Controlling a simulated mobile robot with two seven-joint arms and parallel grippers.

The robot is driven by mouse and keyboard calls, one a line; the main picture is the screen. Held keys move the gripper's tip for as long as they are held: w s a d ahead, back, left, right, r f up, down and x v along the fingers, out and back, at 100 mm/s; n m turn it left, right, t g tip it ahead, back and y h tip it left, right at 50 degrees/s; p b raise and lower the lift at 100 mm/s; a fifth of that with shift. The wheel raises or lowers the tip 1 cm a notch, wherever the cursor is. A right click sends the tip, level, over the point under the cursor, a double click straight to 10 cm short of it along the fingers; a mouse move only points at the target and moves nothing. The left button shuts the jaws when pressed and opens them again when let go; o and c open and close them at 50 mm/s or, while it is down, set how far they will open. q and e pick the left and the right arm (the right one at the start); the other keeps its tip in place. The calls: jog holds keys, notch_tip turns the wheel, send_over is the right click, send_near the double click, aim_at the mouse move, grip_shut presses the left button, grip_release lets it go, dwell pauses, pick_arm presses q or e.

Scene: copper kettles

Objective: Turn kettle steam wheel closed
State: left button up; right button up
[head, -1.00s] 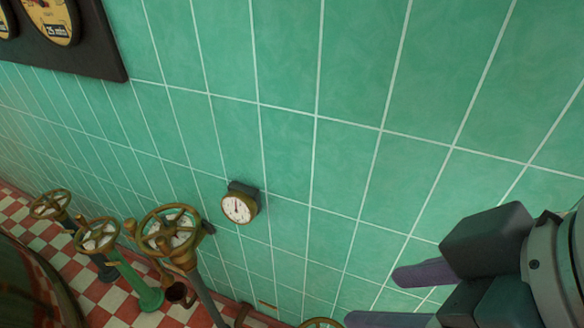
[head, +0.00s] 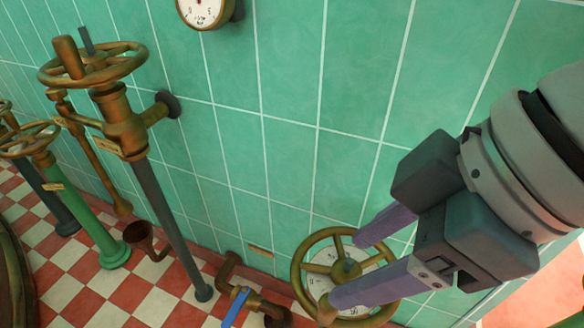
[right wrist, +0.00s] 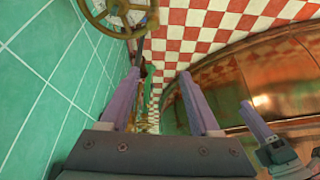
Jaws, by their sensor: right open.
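A brass handwheel (head: 301,268) with a pale dial plate under it stands low by the wall in the head view. It also shows at the top left of the right wrist view (right wrist: 91,12). My right gripper (head: 345,270) is open, and its purple fingers overlap the wheel in the head view. In the right wrist view the wheel lies beyond and left of the fingertips, so contact is unclear. A larger brass wheel (head: 118,70) tops a grey post on the left. What seems to be my left gripper (right wrist: 255,122) shows at the lower right; its jaws are unclear.
A brass wheel on a green post (head: 85,215) stands further left. A copper kettle (right wrist: 283,75) curves along the right of the right wrist view. A blue-handled valve (head: 235,306) sits left of the low wheel. A gauge (head: 200,10) hangs on the green tiled wall.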

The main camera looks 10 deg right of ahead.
jog(key=b, duration=0.5)
send_near(328, 309)
notch_tip(328, 309, down, 2)
jog(key=w, duration=0.1)
jog(key=shift+h, duration=0.3)
jog(key=b+x, duration=0.5)
jog(key=x, duration=0.5)
jog(key=shift+s, duration=0.1)
pick_arm(q)
notch_tip(328, 309, down, 13)
pick_arm(e)
grip_shut()
